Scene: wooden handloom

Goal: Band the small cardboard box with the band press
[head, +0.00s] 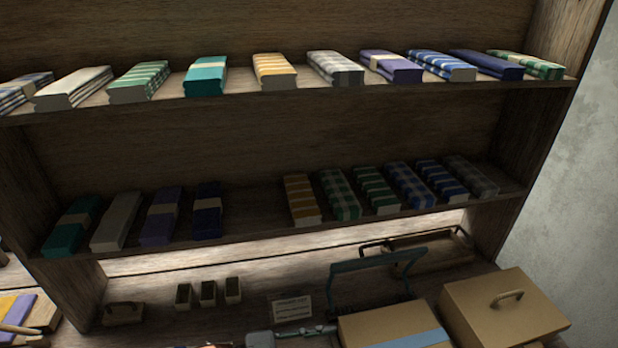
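A tan cardboard box (385,322) with a light blue strip (412,341) across its top is at the bottom, right of centre, cut off by the lower edge. A larger tan box (480,296) with a handle on its lid stands to its right. A dark teal frame with a raised bar (378,262) stands behind the first box; it may be the band press, but I cannot tell for sure. Neither of my grippers can be made out.
Two shelves hold rows of folded cloths (207,76). Below them are small open bins (208,294), a written card (291,308) and a long tray (440,251). A grey tool-like thing (290,335) is partly cut off at the bottom. A wall (570,170) closes the right side.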

